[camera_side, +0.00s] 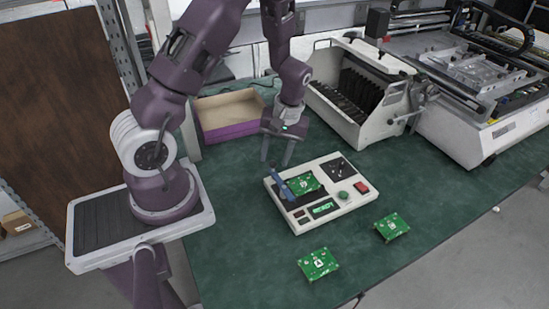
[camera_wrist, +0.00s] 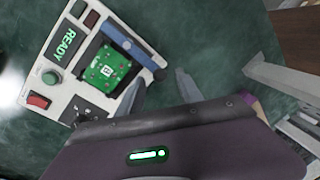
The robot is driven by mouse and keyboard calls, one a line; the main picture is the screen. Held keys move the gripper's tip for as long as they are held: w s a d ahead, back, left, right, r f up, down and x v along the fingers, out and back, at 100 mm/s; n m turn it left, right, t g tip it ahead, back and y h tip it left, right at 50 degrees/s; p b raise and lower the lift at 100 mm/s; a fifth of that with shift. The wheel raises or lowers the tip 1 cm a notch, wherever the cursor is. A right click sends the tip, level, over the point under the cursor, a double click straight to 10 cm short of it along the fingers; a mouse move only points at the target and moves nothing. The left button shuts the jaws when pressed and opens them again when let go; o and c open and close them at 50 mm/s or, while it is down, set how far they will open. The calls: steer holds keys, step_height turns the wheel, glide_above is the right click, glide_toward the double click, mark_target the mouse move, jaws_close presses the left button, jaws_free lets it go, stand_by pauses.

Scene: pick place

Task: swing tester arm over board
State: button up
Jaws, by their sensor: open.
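The tester (camera_side: 330,212) is a white box on the green mat, with a lit green READY display that also reads in the wrist view (camera_wrist: 66,44). A green board (camera_side: 304,184) lies in its dark recess; it shows in the wrist view (camera_wrist: 107,70) too. The blue tester arm (camera_side: 284,187) lies along the board's left edge, beside it rather than across its middle; in the wrist view it is the blue bar (camera_wrist: 128,44). My gripper (camera_side: 278,163) is open and empty, above and just behind the blue arm. Its fingers (camera_wrist: 160,88) are apart from the arm.
Two loose green boards lie on the mat (camera_side: 235,235), one in front of the tester (camera_side: 318,264) and one to its right (camera_side: 391,227). A purple-sided cardboard box (camera_side: 229,131) stands behind left. A white slotted rack (camera_side: 355,125) and a large machine (camera_side: 490,135) fill the back right.

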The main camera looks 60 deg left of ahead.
steer(key=shift+s+f, duration=0.1)
steer(key=shift+f, duration=0.6)
jaws_close()
stand_by(0.9)
